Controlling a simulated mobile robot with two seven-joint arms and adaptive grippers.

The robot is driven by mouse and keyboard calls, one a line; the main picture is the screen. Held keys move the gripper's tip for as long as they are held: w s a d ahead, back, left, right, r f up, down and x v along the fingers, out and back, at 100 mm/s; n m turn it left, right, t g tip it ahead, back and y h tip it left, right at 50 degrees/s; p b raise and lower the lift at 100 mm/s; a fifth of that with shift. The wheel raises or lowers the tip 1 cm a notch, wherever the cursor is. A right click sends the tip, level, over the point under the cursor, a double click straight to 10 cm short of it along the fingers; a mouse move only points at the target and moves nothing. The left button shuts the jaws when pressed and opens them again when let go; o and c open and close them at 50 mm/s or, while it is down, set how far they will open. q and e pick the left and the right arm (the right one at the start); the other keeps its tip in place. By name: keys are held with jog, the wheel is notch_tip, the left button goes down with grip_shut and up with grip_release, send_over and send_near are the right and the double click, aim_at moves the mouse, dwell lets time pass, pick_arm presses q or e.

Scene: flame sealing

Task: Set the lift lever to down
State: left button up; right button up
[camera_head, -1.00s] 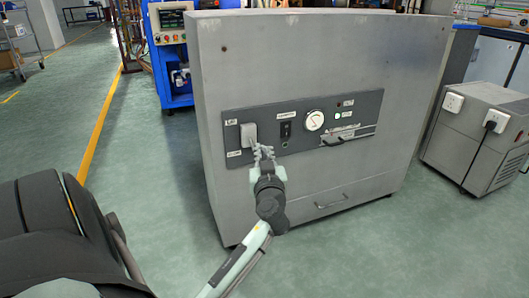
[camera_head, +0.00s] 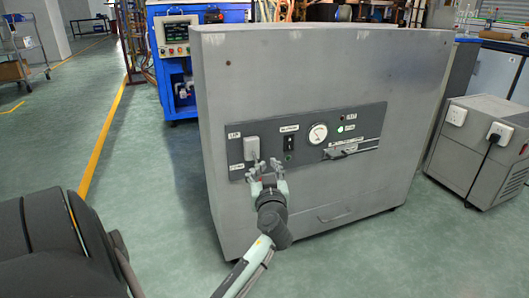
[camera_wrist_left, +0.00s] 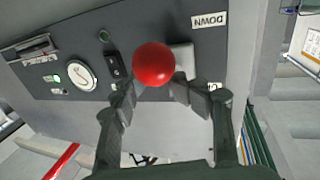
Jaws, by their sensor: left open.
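The lift lever shows in the left wrist view as a red ball knob (camera_wrist_left: 154,64) standing out in front of a pale plate (camera_wrist_left: 183,52). That plate also shows in the head view (camera_head: 251,147), at the left end of the dark control panel (camera_head: 221,152). A DOWN label (camera_wrist_left: 209,20) reads upside down in the wrist view. My left gripper (camera_head: 267,167) is open at the panel, just below and right of the plate. In the wrist view its fingers (camera_wrist_left: 155,92) are spread, with the knob just beyond their tips. The knob is hidden in the head view. My right gripper is not in view.
The panel also carries a black switch (camera_head: 289,144), a round gauge (camera_head: 317,134), a green light (camera_head: 340,129) and a slotted handle (camera_head: 352,153). It is set in a large grey cabinet (camera_head: 320,75). A smaller grey unit (camera_head: 470,140) stands right.

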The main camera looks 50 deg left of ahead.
pick_arm(q)
notch_tip(320, 180, up, 10)
jog(key=shift+f, duration=0.15)
dwell(0.6)
